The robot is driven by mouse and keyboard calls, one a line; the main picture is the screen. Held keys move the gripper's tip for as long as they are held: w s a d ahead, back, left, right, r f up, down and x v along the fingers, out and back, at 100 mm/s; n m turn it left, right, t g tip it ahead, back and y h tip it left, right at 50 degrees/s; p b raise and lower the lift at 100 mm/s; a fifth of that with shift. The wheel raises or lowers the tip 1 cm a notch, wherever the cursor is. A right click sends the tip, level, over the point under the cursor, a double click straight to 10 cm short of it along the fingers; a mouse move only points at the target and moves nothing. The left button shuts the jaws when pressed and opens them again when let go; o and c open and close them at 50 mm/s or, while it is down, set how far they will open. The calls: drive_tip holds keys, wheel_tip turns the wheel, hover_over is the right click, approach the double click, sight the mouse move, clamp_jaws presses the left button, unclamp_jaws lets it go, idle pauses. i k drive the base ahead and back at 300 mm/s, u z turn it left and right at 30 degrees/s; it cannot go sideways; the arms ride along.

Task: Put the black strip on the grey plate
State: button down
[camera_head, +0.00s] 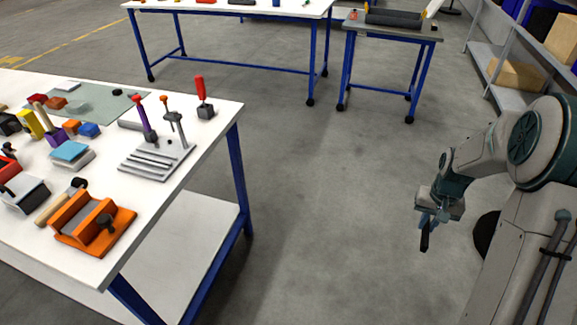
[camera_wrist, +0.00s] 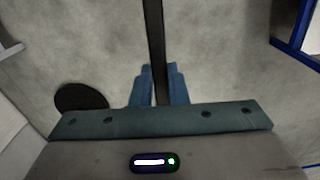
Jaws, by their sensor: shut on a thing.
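My gripper (camera_head: 427,218) hangs at the right of the head view, over the open floor beside my base. Its blue fingers (camera_wrist: 158,88) are shut on the black strip (camera_wrist: 154,40), which stands out long and narrow between them in the wrist view. The strip (camera_head: 424,241) points down below the fingers in the head view. On the white table at left lie two grey flat things: a slotted grey plate (camera_head: 150,174) with red- and orange-handled clamps, and a thin greenish-grey plate (camera_head: 112,104) farther back. I cannot tell which is the task's plate. My gripper is far from both.
The white table (camera_head: 190,172) also holds an orange vise (camera_head: 95,222), a red-handled tool (camera_head: 203,100) and several small blocks. Another table (camera_head: 220,8) and a small grey-topped table (camera_head: 390,32) stand at the back. Shelving (camera_head: 500,65) is at right. Floor between is clear.

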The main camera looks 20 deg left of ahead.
sight(84, 218)
drive_tip(key=k, duration=0.45)
drive_tip(key=u, duration=1.75)
